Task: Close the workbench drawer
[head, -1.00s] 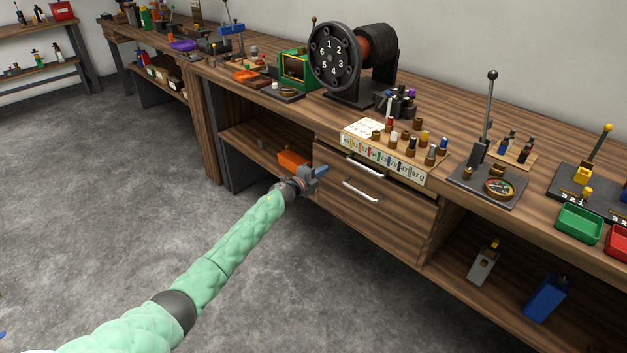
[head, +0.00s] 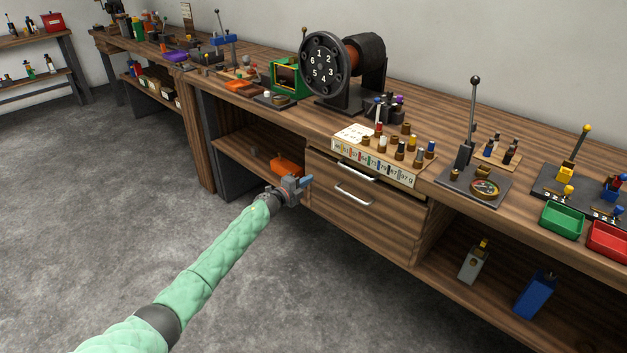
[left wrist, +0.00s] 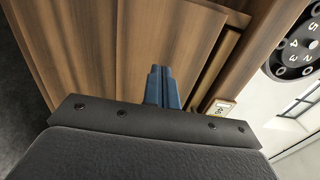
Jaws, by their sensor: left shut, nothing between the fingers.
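The workbench drawer unit (head: 390,217) has a wooden front with two silver handles, an upper one (head: 357,172) and a lower one (head: 354,194). A dark gap shows along the top right of the front, under the bench top, so an upper drawer looks partly pulled out. How far is hard to tell. My left gripper (head: 306,181) is shut and empty near the left end of the drawer front, left of the handles. In the left wrist view its blue fingers (left wrist: 162,87) point at the wooden front (left wrist: 125,55); contact cannot be judged. My right gripper is not in view.
On the bench top above stand a numbered rack of pegs (head: 375,160) and a black numbered dial (head: 325,62). An orange box (head: 287,166) lies on the open shelf left of the drawers. The grey floor in front is clear.

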